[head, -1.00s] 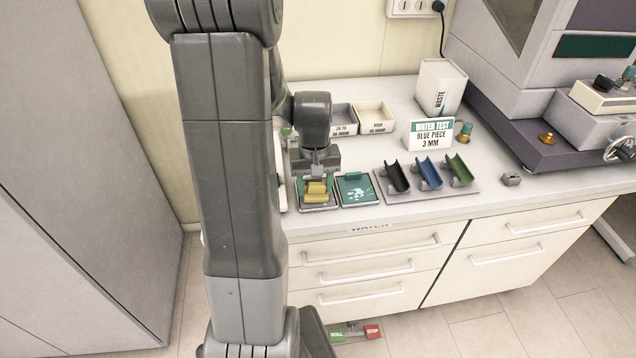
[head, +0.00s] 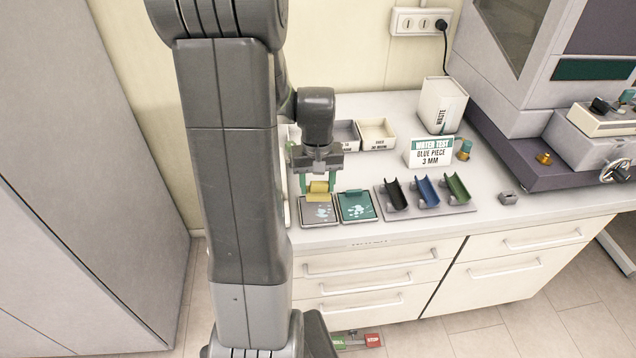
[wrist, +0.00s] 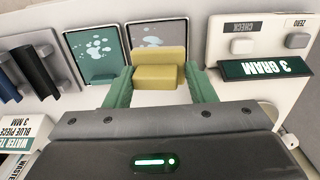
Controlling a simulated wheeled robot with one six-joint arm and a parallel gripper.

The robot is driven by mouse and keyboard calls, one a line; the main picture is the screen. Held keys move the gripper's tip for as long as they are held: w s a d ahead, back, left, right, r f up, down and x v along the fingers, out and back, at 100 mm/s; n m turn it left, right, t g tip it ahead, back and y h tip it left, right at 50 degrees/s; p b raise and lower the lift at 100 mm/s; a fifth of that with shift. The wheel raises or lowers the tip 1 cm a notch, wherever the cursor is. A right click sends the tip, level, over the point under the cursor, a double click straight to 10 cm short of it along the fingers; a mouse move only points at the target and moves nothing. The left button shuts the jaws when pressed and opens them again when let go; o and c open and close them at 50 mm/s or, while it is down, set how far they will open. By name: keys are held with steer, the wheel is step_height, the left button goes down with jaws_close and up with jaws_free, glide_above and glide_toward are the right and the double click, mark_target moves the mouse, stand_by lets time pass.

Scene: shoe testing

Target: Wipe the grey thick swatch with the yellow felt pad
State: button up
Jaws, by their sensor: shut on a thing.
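My gripper (head: 319,187) is shut on the yellow felt pad (head: 318,192), which sits between its green fingers. The pad also shows in the wrist view (wrist: 160,70). The grey swatch (head: 320,212) lies flat on the bench in front of the pad, with pale blue droplets on its face. In the wrist view the grey swatch (wrist: 157,33) is partly hidden behind the pad. The pad appears above the swatch's rear part; I cannot tell whether they touch. A teal swatch (head: 356,207) with pale droplets lies just right of the grey one.
Black, blue and green curved pieces (head: 425,193) stand on a grey base to the right. Two trays (head: 375,133), a water test sign (head: 430,153) and a waste bin (head: 442,107) stand behind. A 3 gram display (wrist: 265,68) is beside the swatch in the wrist view.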

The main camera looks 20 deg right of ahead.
stand_by(0.4)
steer(key=shift+w+a+f+h+b, duration=0.1)
steer(key=shift+a+h+b, duration=0.25)
steer(key=shift+h+b, duration=0.35)
steer(key=shift+d, duration=0.15)
